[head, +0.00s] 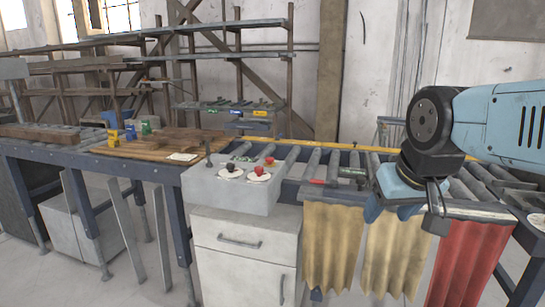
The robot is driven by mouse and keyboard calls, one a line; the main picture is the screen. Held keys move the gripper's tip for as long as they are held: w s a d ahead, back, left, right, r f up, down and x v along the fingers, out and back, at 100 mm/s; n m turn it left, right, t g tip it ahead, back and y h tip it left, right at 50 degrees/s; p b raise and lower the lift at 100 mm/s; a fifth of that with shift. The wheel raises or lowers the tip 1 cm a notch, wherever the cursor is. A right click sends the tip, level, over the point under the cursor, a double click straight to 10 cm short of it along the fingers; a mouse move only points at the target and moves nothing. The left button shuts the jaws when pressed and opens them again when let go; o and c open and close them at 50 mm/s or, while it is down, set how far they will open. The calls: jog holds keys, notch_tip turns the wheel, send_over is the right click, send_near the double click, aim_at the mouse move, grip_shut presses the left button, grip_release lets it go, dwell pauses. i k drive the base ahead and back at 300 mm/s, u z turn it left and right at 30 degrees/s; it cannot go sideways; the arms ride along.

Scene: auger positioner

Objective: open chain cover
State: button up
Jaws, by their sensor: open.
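My gripper (405,212) hangs from the blue arm at the right of the head view. It points down over the front edge of the roller conveyor (305,165), above the hanging curtains. It is open, and I see nothing held in it. I cannot tell which part is the chain cover. My arm and gripper hide part of the rollers and the frame behind them. A grey control box (232,190) with a dark lever and red knobs stands left of my gripper, clear of it.
Two tan curtains (333,245) and a red curtain (468,265) hang below the conveyor front. A white cabinet (245,260) stands under the control box. A long bench (60,150) with small yellow, blue and green containers runs left. Shelving (205,65) stands behind.

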aim_at(355, 145)
jog(key=i, duration=1.65)
jog(key=z, duration=0.3)
